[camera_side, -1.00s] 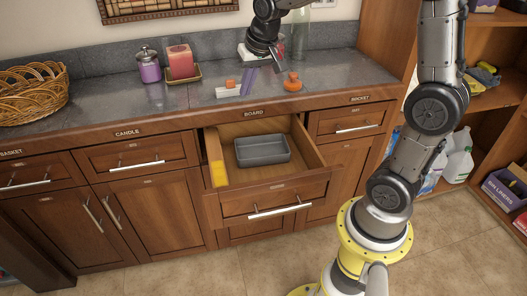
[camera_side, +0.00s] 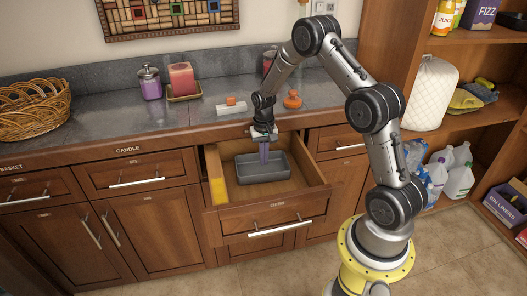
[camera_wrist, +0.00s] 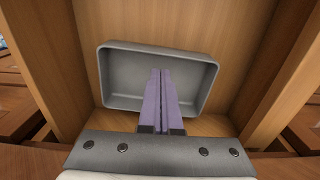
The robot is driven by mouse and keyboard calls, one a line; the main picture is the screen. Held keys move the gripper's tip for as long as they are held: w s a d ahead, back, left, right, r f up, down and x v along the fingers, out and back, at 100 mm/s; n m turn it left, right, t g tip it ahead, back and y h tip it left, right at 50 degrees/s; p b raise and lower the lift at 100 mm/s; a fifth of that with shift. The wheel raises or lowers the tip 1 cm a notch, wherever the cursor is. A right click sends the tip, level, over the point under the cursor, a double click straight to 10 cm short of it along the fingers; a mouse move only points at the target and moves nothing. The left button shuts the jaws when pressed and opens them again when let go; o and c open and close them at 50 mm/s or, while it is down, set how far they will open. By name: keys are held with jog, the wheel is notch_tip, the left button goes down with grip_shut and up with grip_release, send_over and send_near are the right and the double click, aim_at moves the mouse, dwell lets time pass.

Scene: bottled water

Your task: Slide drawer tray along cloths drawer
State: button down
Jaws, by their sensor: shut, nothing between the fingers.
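The open wooden drawer (camera_side: 222,222) juts out under the counter, and its side walls show in the wrist view (camera_wrist: 281,75). A grey rectangular tray (camera_side: 278,176) lies inside it, empty apart from my fingers, and it fills the middle of the wrist view (camera_wrist: 120,72). My gripper (camera_side: 264,160) points down into the drawer at the tray. In the wrist view its purple fingers (camera_wrist: 161,75) are shut together over the tray with nothing between them. I cannot tell whether the fingertips touch the tray.
Shelves with bottles (camera_side: 461,170) stand at the right.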

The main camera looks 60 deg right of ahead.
aim_at(264, 168)
notch_tip(264, 168, down, 5)
jog(key=shift+r, duration=0.1)
dwell(0.4)
jog(key=s+a, duration=1.1)
jog(key=shift+a, duration=0.2)
jog(key=shift+r, duration=0.1)
